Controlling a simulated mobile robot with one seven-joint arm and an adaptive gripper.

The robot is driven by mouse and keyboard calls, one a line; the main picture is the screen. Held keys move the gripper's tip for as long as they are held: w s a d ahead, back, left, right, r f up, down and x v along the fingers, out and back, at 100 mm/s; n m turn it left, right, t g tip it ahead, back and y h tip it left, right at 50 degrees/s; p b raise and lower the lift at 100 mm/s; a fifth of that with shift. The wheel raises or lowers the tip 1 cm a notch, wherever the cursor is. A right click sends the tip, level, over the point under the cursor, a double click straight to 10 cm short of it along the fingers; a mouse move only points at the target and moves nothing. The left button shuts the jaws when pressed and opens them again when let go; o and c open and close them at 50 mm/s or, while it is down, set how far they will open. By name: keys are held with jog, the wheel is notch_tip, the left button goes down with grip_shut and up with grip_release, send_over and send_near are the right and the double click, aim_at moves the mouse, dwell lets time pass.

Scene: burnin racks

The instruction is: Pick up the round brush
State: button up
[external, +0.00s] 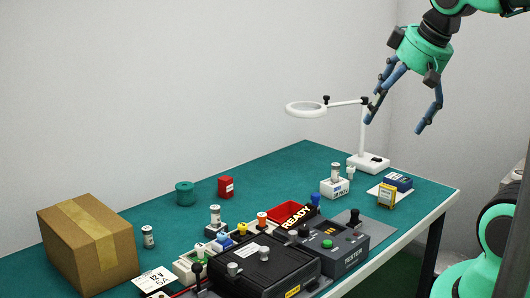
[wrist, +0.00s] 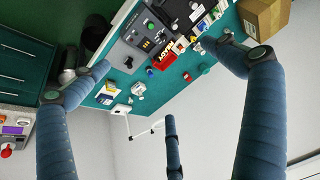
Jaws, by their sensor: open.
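No thing in view is clearly recognisable as the round brush. Small upright pieces that it might be among include a blue-topped piece (external: 315,199) beside the red tray and a dark piece with a wide base (external: 354,219) at the right of the tester; both are too small to tell. My gripper (external: 395,126) is open and empty, high above the table's right back end, with its fingers spread and pointing down. In the wrist view, my gripper (wrist: 155,75) shows spread blue fingers with nothing between them, and the table appears upside down far beyond.
On the green table (external: 285,165) stand a cardboard box (external: 90,240), a green spool (external: 185,193), a red block (external: 225,187), a red tray (external: 284,213), a black tester (external: 343,250) and a ring lamp (external: 362,135) near my gripper. Bare tabletop lies around the spool.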

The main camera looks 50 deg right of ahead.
jog(key=shift+s+a+f+n, duration=0.2)
jog(key=shift+s+f+n, duration=0.25)
jog(key=shift+s, duration=0.3)
jog(key=c, duration=1.4)
